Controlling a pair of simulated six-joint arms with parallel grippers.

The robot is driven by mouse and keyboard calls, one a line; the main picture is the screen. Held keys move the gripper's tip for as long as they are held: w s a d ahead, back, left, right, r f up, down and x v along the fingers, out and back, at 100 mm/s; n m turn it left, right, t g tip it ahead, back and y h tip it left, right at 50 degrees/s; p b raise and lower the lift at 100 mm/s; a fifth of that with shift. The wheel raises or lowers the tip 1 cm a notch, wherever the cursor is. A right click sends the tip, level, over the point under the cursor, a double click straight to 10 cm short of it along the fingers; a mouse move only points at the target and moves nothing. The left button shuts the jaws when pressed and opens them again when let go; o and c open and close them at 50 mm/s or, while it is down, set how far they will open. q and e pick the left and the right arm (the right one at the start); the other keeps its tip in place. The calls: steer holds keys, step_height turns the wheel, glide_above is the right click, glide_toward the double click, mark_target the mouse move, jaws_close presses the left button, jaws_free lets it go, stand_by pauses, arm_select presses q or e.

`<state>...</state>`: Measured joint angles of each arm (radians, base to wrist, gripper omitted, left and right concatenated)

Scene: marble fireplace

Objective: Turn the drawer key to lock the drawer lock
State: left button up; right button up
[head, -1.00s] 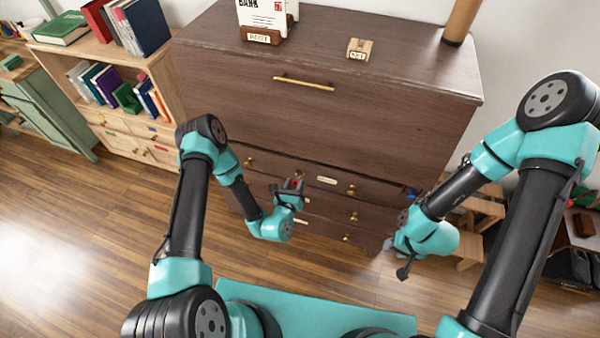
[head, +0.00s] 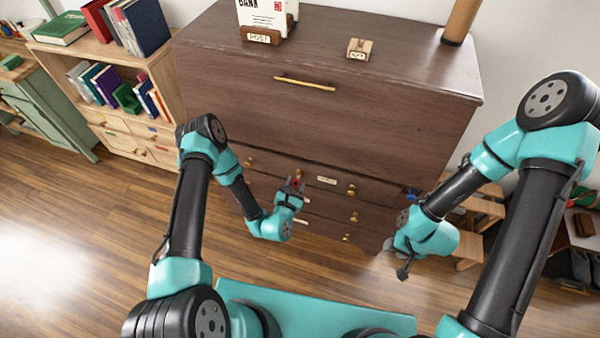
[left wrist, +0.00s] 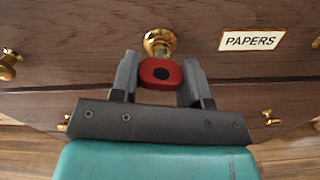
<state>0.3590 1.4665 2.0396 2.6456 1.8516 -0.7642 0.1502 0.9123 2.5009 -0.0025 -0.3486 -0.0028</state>
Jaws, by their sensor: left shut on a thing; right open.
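The drawer key has a red head with a dark round spot (left wrist: 160,73) and sits between the fingers of my left gripper (left wrist: 160,82) in the left wrist view. My left gripper is shut on it. Just beyond the key is a round brass lock (left wrist: 159,42) on the face of the top small drawer (left wrist: 90,57); how deep the key sits in it is hidden. In the head view my left gripper (head: 292,187) is at the dresser's drawer front. My right gripper (head: 403,262) is open and empty, apart from the dresser at its right.
A PAPERS label (left wrist: 252,40) is right of the lock. Brass knobs (left wrist: 8,65) stick out nearby. The dark dresser (head: 330,115) rises above the drawers. A wooden step stool (head: 480,215) stands right of it; the floor (head: 80,230) at left is clear.

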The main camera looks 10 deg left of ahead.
arm_select(q)
steer(key=m, duration=0.3)
jaws_close()
